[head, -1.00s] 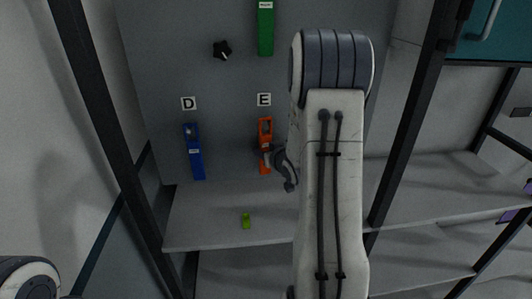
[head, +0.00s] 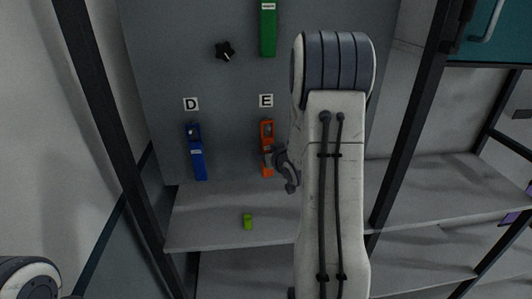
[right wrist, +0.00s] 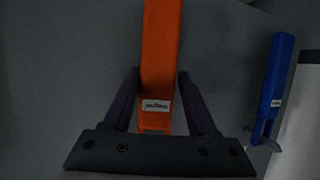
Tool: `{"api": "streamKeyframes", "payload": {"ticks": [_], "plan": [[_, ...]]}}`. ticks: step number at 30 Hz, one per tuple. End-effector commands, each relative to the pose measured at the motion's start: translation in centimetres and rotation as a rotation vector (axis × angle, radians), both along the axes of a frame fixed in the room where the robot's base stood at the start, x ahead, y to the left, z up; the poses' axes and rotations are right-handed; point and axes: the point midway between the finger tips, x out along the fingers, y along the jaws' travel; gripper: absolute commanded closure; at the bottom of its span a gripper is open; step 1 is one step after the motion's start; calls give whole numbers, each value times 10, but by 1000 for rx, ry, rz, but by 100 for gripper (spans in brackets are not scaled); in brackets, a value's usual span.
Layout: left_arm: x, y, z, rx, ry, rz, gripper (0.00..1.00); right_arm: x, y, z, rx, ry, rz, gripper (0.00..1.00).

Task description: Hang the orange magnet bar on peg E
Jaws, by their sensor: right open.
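The orange magnet bar (head: 267,136) hangs upright on the grey board just under the label E (head: 266,101), with its upper end at the place of peg E. The peg itself is too small to make out. My right gripper (head: 272,160) is at the bar's lower part. In the right wrist view, the orange bar (right wrist: 161,60) lies between the two open fingers of my right gripper (right wrist: 160,88), with a gap visible on each side. My left gripper is not in view.
A blue bar (head: 197,153) hangs under the label D (head: 191,104), left of the orange one. A green bar (head: 268,30) and a black knob (head: 225,50) are higher on the board. A small lime-green object (head: 248,221) sits on the shelf (head: 200,225) below.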

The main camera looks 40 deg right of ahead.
Motion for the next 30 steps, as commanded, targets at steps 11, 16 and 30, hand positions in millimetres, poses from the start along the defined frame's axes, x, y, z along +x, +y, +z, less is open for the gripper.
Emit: {"api": "streamKeyframes", "payload": {"ticks": [11, 16, 30], "plan": [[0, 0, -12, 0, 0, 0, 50, -22, 3, 6, 1, 0, -12, 15], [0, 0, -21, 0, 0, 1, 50, -50, 15, 20, -4, -3, -6, 15], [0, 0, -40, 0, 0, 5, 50, -93, 29, 40, -3, -2, 0, 15]]}}
